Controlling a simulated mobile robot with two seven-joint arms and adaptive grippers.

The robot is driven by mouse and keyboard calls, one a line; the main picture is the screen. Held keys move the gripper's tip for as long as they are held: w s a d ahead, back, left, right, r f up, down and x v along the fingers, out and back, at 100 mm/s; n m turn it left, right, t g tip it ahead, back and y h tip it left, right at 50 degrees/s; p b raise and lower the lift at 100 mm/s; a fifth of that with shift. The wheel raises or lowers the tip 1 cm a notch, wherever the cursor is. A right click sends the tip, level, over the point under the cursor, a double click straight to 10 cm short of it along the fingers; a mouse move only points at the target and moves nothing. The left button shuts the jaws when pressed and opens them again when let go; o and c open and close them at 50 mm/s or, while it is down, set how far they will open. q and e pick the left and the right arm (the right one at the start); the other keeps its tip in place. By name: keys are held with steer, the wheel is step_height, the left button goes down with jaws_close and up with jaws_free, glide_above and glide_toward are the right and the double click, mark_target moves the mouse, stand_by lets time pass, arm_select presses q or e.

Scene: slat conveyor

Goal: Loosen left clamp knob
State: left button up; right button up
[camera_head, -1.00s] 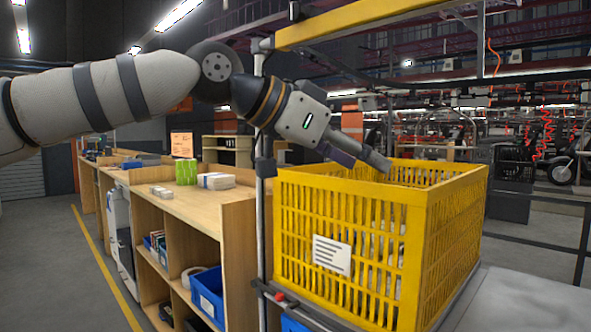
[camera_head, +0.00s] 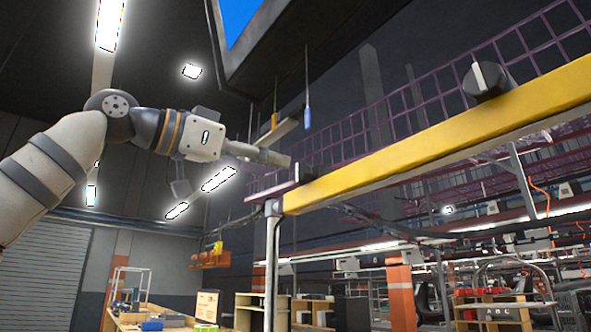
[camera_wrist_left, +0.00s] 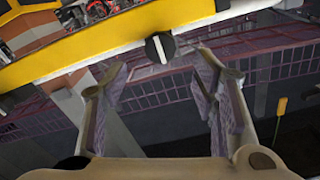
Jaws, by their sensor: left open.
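A dark round clamp knob (camera_head: 305,172) sits at the left end of a yellow beam (camera_head: 430,135). My left gripper (camera_head: 283,174) is at this end, with its fingertips close to the knob. In the left wrist view, a black knob with a pale bar (camera_wrist_left: 160,47) on the yellow beam (camera_wrist_left: 100,55) lies ahead, between the lines of the two spread fingers (camera_wrist_left: 163,68). The fingers are apart and nothing is between them. Whether a finger touches the knob cannot be told. A second knob (camera_head: 486,80) with a pale bar is farther right on the beam.
A metal post (camera_head: 271,265) holds up the beam's left end. Hanging tools, one with a blue handle (camera_head: 307,117), are above and behind the gripper. A purple mesh guard (camera_head: 400,110) runs behind the beam. Wooden shelves (camera_head: 250,310) stand low beyond it.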

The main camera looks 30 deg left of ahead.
mark_target(298, 171)
arm_select(q)
steer(key=x, duration=0.6)
steer(key=shift+s, duration=0.1)
steer(key=c, duration=1.2)
steer(key=shift+o, duration=0.2)
